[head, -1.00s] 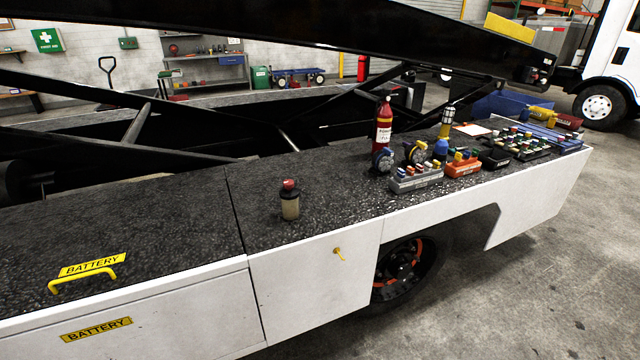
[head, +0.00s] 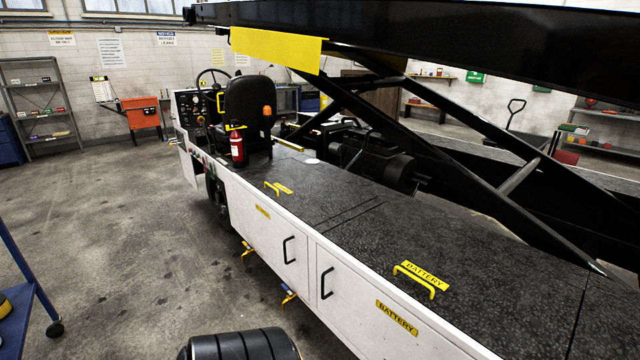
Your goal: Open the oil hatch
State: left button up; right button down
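The white belt loader body has a black speckled top deck (head: 345,240). A yellow handle (head: 278,188) lies on the deck toward the driver's seat, and a small yellow label (head: 262,212) is on the side below it, too small to read. A nearer yellow handle (head: 415,279) stands beside a label that reads BATTERY (head: 425,275). Two side doors with black handles (head: 289,250) look shut. No hatch marked oil can be made out, and no hatch stands open on the deck. Neither gripper shows.
The driver's seat (head: 250,105) and a red extinguisher (head: 238,149) stand at the far end. The conveyor boom (head: 470,40) slants overhead. A blue cart (head: 20,290) is at the left edge. The floor (head: 130,220) along the loader's left side is largely clear.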

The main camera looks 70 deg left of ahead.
aim_at(315, 197)
jog(key=u, duration=2.3)
jog(key=i+j, duration=0.6)
jog(key=i, duration=0.15)
jog(key=i+j, duration=0.6)
jog(key=i, duration=0.2)
